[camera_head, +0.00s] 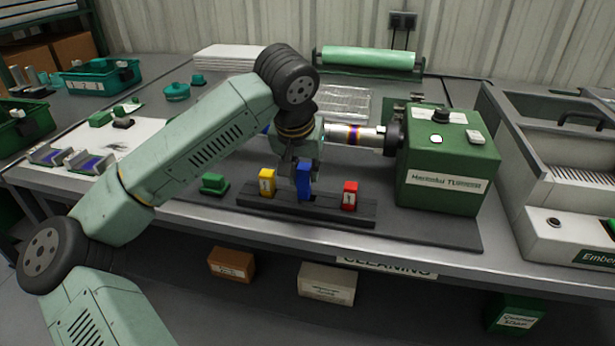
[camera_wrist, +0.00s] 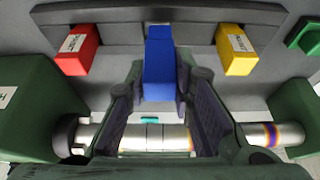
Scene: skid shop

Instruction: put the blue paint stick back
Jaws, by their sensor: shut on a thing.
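The blue paint stick (camera_head: 304,177) is upright between the fingers of my gripper (camera_head: 303,168), which is shut on it. It stands at the middle of a dark rack (camera_head: 345,214), between a yellow stick (camera_head: 267,183) and a red stick (camera_head: 349,195). In the wrist view the blue stick (camera_wrist: 158,65) is between my fingertips (camera_wrist: 160,80), in line with the rack (camera_wrist: 115,32). The stick's lower end is at the rack's top; I cannot tell how deep it sits. The red (camera_wrist: 76,50) and yellow (camera_wrist: 236,50) sticks stand on either side, apart from my fingers.
A green machine box (camera_head: 447,160) with a metal tube (camera_head: 352,136) stands right of and behind the rack. A small green block (camera_head: 214,183) lies left of the rack. The dark mat (camera_head: 430,232) in front is clear.

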